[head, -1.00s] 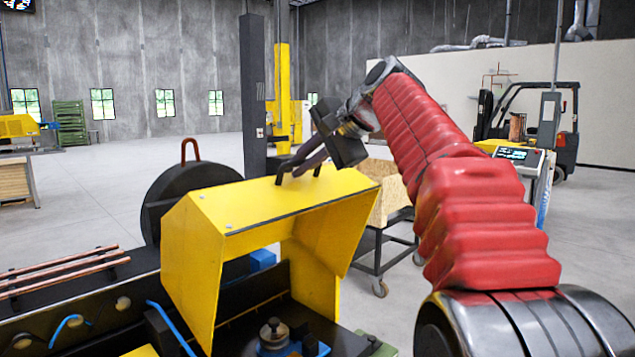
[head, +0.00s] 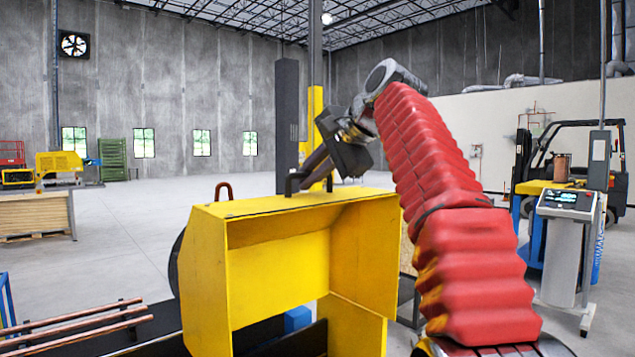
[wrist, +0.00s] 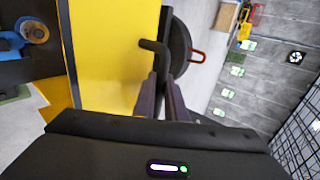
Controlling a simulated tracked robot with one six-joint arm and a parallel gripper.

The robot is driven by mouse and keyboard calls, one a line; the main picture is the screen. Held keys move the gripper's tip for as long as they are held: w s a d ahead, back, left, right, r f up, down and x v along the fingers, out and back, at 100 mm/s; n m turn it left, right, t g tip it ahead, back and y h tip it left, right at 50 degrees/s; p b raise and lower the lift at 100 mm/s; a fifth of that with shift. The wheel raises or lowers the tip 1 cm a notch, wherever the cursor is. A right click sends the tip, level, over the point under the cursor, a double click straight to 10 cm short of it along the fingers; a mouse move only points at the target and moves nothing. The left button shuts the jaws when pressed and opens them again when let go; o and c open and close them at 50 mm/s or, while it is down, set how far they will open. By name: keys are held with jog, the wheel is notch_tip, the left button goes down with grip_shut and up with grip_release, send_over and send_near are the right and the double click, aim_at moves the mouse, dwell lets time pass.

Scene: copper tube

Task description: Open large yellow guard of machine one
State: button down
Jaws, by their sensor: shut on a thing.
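The large yellow guard (head: 270,265) of the machine stands in the middle of the head view. Its hollow, open side faces me. A dark handle (head: 289,184) rises from its top edge. My gripper (head: 312,172) is shut on this handle, above the guard's top. In the wrist view, the fingers of my gripper (wrist: 165,90) close around the dark handle bar (wrist: 150,45), beside the flat yellow face of the guard (wrist: 110,50). The exact contact at the fingertips is partly hidden by the fingers.
A dark round part with a red hook (head: 224,190) is behind the guard's left side. Copper tubes (head: 75,320) lie on a rack at lower left. A control console (head: 567,205) and a forklift (head: 575,150) stand at right. The floor behind is open.

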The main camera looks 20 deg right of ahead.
jog(key=shift+w+a+f, duration=0.1)
jog(key=shift+a+f, duration=0.05)
jog(key=shift+a, duration=0.2)
jog(key=shift+d, duration=0.1)
jog(key=c, duration=2.2)
grip_release()
jog(key=shift+o, duration=0.5)
jog(key=shift+d, duration=0.15)
jog(key=v, duration=1)
jog(key=shift+d, duration=0.1)
jog(key=shift+v, duration=0.95)
